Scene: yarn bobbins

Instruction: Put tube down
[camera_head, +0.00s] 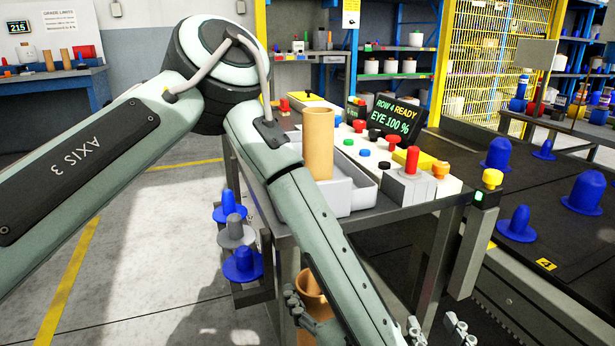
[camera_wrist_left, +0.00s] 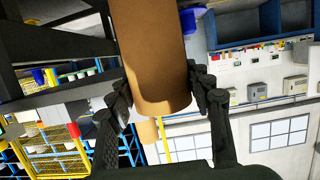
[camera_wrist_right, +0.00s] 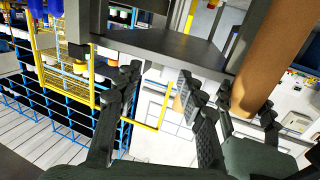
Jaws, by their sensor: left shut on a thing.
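A tan tube (camera_head: 318,143) stands upright in a grey tray (camera_head: 362,196) on the table. My left gripper (camera_wrist_left: 158,88) is shut on another tan tube (camera_wrist_left: 150,45), with a finger on each side of it. In the head view this held tube (camera_head: 311,287) is low beside the table's near side, partly hidden by my left forearm. The held tube also shows in the right wrist view (camera_wrist_right: 275,60). My right gripper (camera_wrist_right: 160,85) is open and empty, to the right of the left one; its fingertips show at the bottom edge of the head view (camera_head: 436,330).
Blue and grey bobbin holders (camera_head: 236,230) stick out at the table's left side. The table carries coloured buttons, a red-topped box (camera_head: 411,180) and a display (camera_head: 385,119). A dark conveyor (camera_head: 555,205) with blue pegs lies to the right. The floor at left is clear.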

